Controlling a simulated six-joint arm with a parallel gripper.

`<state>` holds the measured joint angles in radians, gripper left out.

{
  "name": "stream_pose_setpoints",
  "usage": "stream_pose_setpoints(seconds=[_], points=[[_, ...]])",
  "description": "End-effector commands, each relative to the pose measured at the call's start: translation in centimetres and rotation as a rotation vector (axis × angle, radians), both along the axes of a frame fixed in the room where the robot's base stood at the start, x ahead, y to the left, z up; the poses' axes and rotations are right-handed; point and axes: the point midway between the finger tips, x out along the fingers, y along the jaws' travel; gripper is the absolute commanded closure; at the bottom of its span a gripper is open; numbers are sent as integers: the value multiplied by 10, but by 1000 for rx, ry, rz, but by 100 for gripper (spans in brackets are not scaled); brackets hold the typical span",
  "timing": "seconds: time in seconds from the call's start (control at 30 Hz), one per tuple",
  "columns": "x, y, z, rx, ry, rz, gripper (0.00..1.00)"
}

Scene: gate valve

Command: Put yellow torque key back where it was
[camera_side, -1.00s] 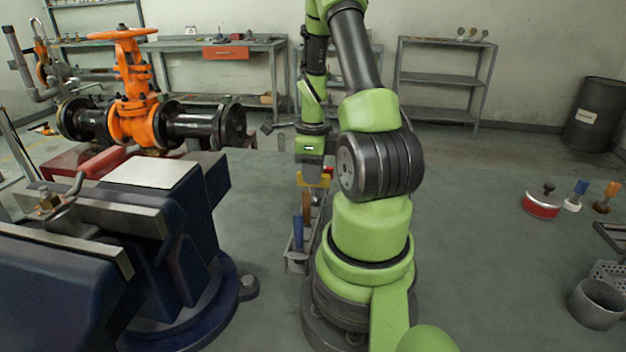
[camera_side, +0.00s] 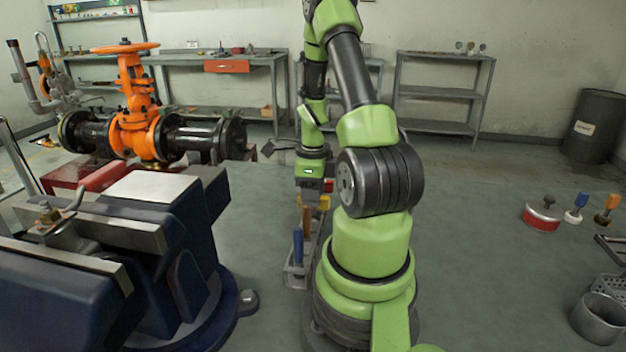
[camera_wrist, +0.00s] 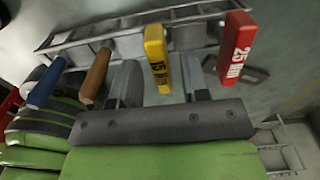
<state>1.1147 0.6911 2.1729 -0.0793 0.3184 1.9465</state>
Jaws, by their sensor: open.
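The yellow torque key (camera_wrist: 158,58), marked 15 Nm, shows in the wrist view between my two fingers, at the near side of the grey rack (camera_wrist: 105,33). My gripper (camera_wrist: 160,80) is open around the key, with a visible gap at the left finger. In the side view the yellow key (camera_side: 322,203) shows just below my gripper (camera_side: 312,190), over the rack (camera_side: 297,272). The key's lower end is hidden, so I cannot see how deep it sits in the rack.
A red key (camera_wrist: 236,48), marked 25 Nm, stands right of the yellow key. Brown (camera_wrist: 95,77) and blue (camera_wrist: 46,84) handles stand left of my fingers. A dark blue vise (camera_side: 180,240) and an orange gate valve (camera_side: 135,120) are left of the rack.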

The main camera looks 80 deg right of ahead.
Motion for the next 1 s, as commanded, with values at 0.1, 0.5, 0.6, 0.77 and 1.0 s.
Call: stream_pose_setpoints(seconds=[0.1,0.5,0.6,0.77,1.0], points=[[0,-1,14,-5,-2,1,58],[0,0,95,-5,-4,0,58],[0,-1,108,-4,-2,1,58],[3,3,122,-7,-7,31,58],[56,76,173,-156,-118,774,58]])
